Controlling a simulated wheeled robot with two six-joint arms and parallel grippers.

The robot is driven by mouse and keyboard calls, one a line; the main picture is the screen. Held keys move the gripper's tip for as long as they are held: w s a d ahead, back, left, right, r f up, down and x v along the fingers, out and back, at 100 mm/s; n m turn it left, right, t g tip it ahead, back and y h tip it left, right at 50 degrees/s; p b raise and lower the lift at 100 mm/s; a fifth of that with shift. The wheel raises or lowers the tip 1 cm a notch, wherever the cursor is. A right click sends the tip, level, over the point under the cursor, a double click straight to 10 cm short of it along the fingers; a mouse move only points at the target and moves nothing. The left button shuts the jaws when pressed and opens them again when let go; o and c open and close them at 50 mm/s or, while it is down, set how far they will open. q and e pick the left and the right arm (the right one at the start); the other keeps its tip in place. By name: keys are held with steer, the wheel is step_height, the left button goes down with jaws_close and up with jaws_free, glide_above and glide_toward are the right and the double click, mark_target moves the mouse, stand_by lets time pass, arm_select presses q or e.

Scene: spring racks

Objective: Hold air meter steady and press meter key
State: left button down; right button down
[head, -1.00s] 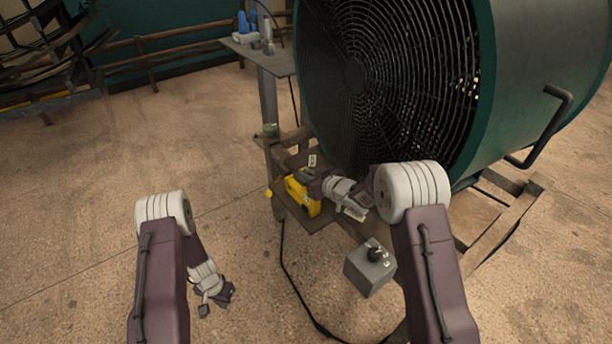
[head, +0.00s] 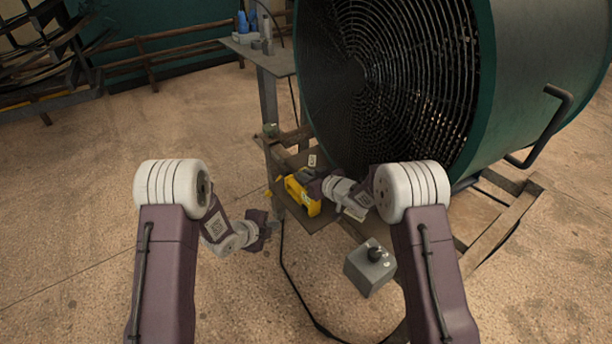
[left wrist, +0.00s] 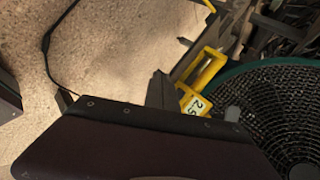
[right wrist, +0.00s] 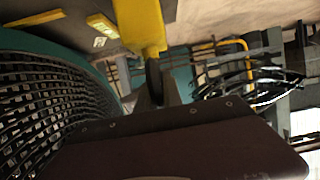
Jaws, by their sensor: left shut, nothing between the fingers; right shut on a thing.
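The yellow air meter (head: 303,197) stands at the edge of the low shelf below the big fan. My right gripper (head: 318,184) is shut on it from the right. In the right wrist view the meter's yellow body (right wrist: 140,25) reaches up from the fingers. My left gripper (head: 272,228) is shut and empty, low and to the left of the meter, apart from it. In the left wrist view a yellow frame (left wrist: 205,68) and a numbered label (left wrist: 195,104) show just past the fingers. I cannot make out the meter key.
The large fan (head: 390,85) fills the upper right. A grey box with a dark knob (head: 369,270) stands in front of the low shelf. A small table (head: 268,62) with bottles stands behind. A black cable (head: 290,280) runs over the floor. Open floor lies at left.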

arm_select(q)
steer(key=w+d, duration=0.1)
steer(key=d, duration=0.1)
steer(key=w+d, duration=0.3)
steer(key=d, duration=0.1)
steer(key=shift+w+d, duration=0.35)
steer(key=shift+w, duration=0.05)
stand_by(1.6)
steer(key=shift+w+d, duration=0.25)
steer(key=shift+d, duration=0.1)
stand_by(0.5)
steer(key=shift+s+a, duration=0.3)
steer(key=shift+a, duration=0.1)
glide_toward(297, 219)
steer(key=w+f, duration=0.1)
steer(key=w+a+f, duration=0.1)
steer(key=shift+w+a+f, duration=0.15)
steer(key=shift+a+f, duration=0.15)
steer(key=shift+f, duration=0.1)
